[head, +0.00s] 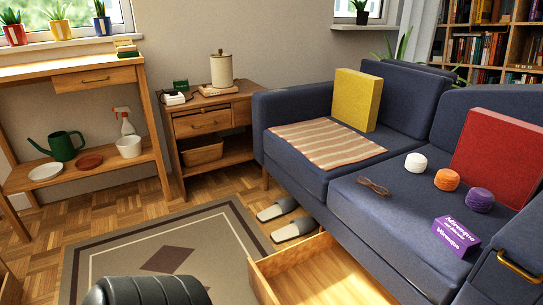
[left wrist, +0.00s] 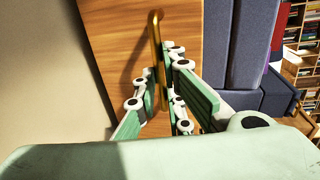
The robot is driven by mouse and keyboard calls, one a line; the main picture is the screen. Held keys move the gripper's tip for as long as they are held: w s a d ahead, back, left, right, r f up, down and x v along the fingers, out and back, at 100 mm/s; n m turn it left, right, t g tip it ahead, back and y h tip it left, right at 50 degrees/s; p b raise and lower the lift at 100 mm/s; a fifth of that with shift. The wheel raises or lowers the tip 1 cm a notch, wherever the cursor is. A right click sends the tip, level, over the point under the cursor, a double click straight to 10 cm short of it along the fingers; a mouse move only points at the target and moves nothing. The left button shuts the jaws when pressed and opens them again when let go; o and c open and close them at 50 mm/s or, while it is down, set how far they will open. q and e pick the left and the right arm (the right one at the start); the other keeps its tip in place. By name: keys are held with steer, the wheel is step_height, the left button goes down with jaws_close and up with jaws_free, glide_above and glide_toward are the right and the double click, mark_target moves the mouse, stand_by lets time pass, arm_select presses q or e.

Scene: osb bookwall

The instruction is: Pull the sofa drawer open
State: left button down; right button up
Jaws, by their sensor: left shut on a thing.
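The sofa drawer (head: 292,250) is light wood and sticks out from under the blue sofa (head: 335,185) in the head view. Its inside shows, and its near end is cut off by the bottom edge. In the left wrist view its wooden front (left wrist: 110,40) carries a brass bar handle (left wrist: 155,32). My left gripper (left wrist: 163,98) is shut on this handle, with its green and white fingers on either side of the bar. The lower end of the handle is hidden between the fingers. My right gripper is in neither view.
Grey slippers (head: 292,230) lie on the floor beside the drawer's far side. A patterned rug (head: 120,245) covers the floor to the left. Yarn balls (head: 447,180) and a purple box (head: 456,236) sit on the sofa seat. A wooden side table (head: 205,125) stands behind.

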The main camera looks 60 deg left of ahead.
arm_select(q)
steer(key=shift+f, duration=0.1)
steer(key=c, duration=1.8)
jaws_free()
steer(key=shift+c, duration=0.2)
steer(key=d+v, duration=0.1)
steer(key=v, duration=1.1)
steer(key=shift+a, duration=0.4)
